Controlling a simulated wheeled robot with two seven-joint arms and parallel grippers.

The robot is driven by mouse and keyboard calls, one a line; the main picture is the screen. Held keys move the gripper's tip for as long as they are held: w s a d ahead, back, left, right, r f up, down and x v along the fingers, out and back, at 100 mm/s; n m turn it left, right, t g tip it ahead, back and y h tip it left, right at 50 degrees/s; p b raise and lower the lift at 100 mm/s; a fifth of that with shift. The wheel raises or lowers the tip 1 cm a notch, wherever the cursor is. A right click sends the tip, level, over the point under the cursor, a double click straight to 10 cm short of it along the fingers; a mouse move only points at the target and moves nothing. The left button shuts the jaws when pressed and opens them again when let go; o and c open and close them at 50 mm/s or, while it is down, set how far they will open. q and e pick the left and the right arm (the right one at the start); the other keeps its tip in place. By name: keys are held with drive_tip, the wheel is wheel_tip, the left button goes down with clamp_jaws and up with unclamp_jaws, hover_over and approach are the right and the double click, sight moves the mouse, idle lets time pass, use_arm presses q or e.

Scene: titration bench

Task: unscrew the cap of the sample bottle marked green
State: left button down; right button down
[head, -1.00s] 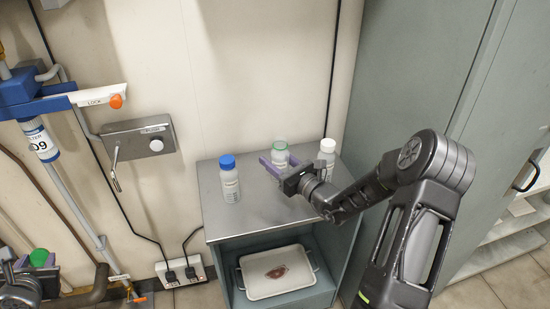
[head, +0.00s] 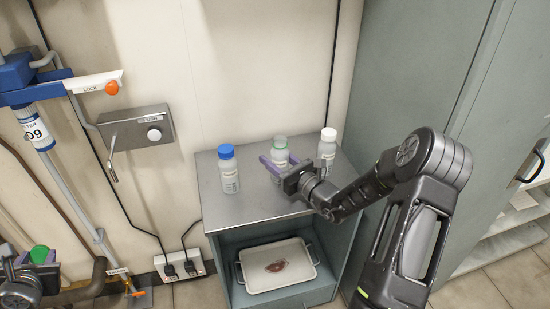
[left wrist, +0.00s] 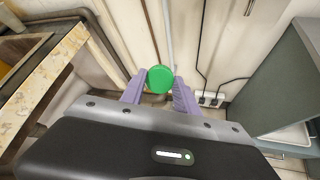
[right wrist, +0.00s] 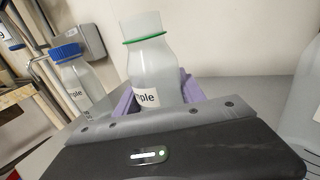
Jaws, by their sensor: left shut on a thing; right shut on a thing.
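The green-marked sample bottle (head: 280,153) stands upright and capless on the small grey cabinet, with a green ring at its neck. It shows close up in the right wrist view (right wrist: 150,65), its mouth bare. My right gripper (head: 277,166) is shut on this bottle's body. The green cap (head: 39,254) is at the far left of the head view, away from the bottle. My left gripper (left wrist: 160,88) is shut on the cap, which sits between its purple fingertips in the left wrist view (left wrist: 160,78).
A blue-capped bottle (head: 228,168) stands left of the green-marked one and a white-capped bottle (head: 327,147) stands to its right. A white tray (head: 300,279) is on the shelf below. A valve box (head: 140,128) and power sockets (head: 183,266) are on the wall.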

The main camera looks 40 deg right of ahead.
drive_tip(key=shift+f, duration=0.2)
idle(0.3)
drive_tip(key=c, duration=0.6)
unclamp_jaws()
drive_tip(key=s, duration=0.8)
drive_tip(key=s+d+b, duration=0.1)
drive_tip(key=s, duration=0.3)
